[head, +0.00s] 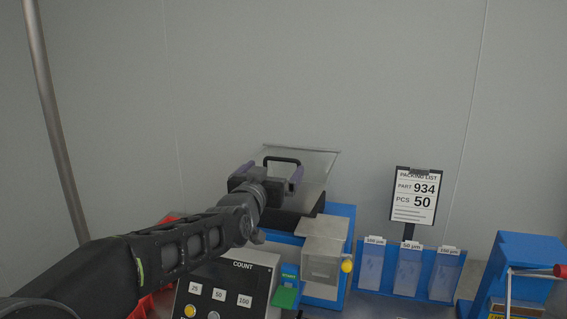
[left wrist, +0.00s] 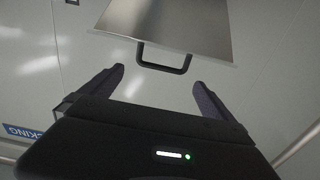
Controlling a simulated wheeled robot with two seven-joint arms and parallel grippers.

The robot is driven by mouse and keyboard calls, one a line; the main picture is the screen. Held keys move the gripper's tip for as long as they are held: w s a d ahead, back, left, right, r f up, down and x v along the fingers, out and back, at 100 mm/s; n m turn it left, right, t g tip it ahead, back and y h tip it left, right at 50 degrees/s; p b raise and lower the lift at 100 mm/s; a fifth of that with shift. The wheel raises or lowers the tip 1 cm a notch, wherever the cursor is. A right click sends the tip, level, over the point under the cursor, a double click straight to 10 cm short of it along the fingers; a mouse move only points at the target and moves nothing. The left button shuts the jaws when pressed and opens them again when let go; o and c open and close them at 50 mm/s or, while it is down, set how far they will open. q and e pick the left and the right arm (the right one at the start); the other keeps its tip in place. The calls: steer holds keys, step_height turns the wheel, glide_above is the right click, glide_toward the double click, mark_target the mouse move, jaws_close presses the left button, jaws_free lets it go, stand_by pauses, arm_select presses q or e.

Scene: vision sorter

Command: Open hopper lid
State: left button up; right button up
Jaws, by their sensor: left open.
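The hopper lid (head: 318,164) is a grey translucent-looking panel at the back of the machine, tilted up in the head view. Its dark loop handle (head: 282,160) shows at its left edge. In the left wrist view the lid (left wrist: 175,22) is a metal plate at the top, with the black handle (left wrist: 163,68) hanging below its near edge. My left gripper (head: 268,178) is open beside the handle. In the left wrist view its fingers (left wrist: 158,82) are spread on either side, with the handle just beyond the tips and nothing between them. My right gripper is not in view.
A packing list board (head: 415,195), a blue rack of pouches (head: 408,272) and a blue machine (head: 530,262) stand to the right. The wall behind is bare.

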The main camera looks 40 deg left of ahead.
mark_target(283, 160)
arm_select(q)
steer(key=p+x, duration=0.2)
steer(key=x, duration=0.4)
steer(key=shift+w+a, duration=0.15)
steer(key=shift+w, duration=0.15)
steer(key=shift+w+a+p, duration=0.2)
steer(key=shift+w+p, duration=0.15)
steer(key=shift+w, duration=0.25)
steer(key=shift+d, duration=0.1)
steer(key=c, duration=1.8)
